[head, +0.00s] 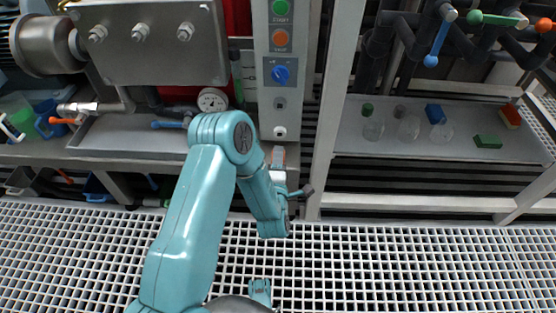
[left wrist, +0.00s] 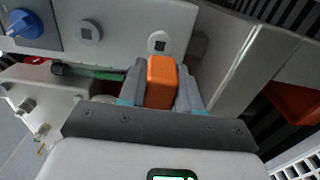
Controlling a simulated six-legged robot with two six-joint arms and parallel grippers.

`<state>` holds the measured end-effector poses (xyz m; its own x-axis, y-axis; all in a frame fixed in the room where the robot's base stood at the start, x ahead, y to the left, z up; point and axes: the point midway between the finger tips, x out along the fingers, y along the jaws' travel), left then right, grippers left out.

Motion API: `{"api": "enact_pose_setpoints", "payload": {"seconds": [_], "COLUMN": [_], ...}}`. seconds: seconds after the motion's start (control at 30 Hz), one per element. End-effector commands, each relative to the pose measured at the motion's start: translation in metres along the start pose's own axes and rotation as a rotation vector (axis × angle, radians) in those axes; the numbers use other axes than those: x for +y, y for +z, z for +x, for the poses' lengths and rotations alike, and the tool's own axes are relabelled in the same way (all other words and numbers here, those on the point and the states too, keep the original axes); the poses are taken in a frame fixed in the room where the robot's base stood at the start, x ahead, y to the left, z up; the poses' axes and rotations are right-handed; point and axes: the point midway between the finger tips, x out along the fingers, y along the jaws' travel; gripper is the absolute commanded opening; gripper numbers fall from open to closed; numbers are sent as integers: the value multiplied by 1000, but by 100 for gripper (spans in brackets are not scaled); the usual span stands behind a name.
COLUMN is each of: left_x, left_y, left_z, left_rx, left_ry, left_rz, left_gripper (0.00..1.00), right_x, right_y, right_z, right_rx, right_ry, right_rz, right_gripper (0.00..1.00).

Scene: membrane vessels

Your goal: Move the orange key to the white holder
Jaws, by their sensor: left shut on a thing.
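The orange key (left wrist: 161,82) is a block with rounded edges. My left gripper (left wrist: 161,88) is shut on it, with one grey finger on each side. In the head view my left gripper (head: 279,156) is at the lower end of the white panel, with only a little orange showing. In the left wrist view the lower holder (left wrist: 159,42) appears just beyond the key's tip; a gap or contact is unclear. My right gripper is not in view.
The panel carries a green button (head: 281,7), an orange button (head: 280,38) and a blue knob (head: 281,74). A pressure gauge (head: 212,100) and pipework stand to the left. A shelf (head: 365,142) with glassware is on the right. A grated floor (head: 420,260) lies below.

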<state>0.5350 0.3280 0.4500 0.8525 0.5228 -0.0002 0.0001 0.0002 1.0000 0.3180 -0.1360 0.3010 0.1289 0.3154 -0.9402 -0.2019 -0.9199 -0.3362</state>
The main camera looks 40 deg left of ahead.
Motion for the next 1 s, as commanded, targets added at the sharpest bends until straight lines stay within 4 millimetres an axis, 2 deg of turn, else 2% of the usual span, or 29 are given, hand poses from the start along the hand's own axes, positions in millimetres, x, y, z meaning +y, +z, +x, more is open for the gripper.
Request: {"api": "enact_pose_setpoints", "payload": {"seconds": [0.5, 1.0], "left_x": [0, 0], "left_y": [0, 0], "left_z": [46, 54], "left_rx": [1, 0], "left_ry": [2, 1], "left_rz": [0, 0], "left_gripper": [0, 0], "right_x": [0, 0], "right_y": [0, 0], "right_z": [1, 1], "right_rx": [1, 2], "right_ry": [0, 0], "right_rz": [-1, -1], "right_gripper": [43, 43]}}
